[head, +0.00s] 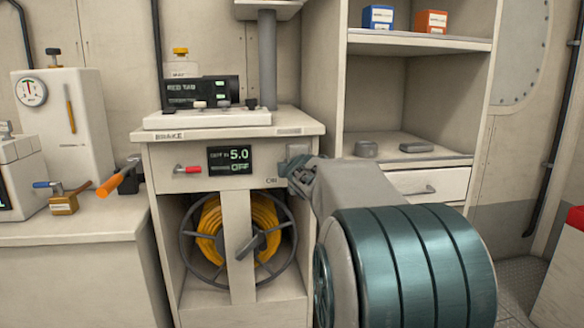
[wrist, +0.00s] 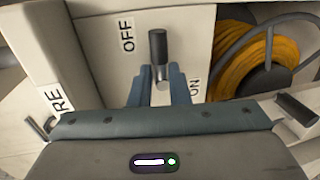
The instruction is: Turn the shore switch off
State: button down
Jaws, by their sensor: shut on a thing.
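The shore switch is a small lever with a black grip (wrist: 158,45) and a metal stem, on a pale panel in the wrist view. Its grip stands beside the OFF label (wrist: 127,35); the ON label (wrist: 195,87) lies lower right. My gripper (wrist: 160,88) has one finger on each side of the stem and is shut on it. In the head view my gripper (head: 297,170) is at the right end of the cabinet front and hides the lever. The display (head: 229,160) reads 5.0 above a line ending in OFF.
A cable reel (head: 238,235) with yellow cable sits in the cabinet below. A red-handled lever (head: 188,169) is left of the display. An orange-handled lever (head: 118,180) projects at the left counter. Open shelves (head: 420,42) stand to the right.

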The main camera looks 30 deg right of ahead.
jog(key=shift+a+f, duration=0.1)
jog(key=shift+f, duration=0.1)
jog(key=c, duration=1.5)
grip_release()
jog(key=shift+r, duration=0.1)
jog(key=shift+p+v, duration=0.85)
jog(key=shift+v, duration=6)
jog(key=shift+r, duration=0.1)
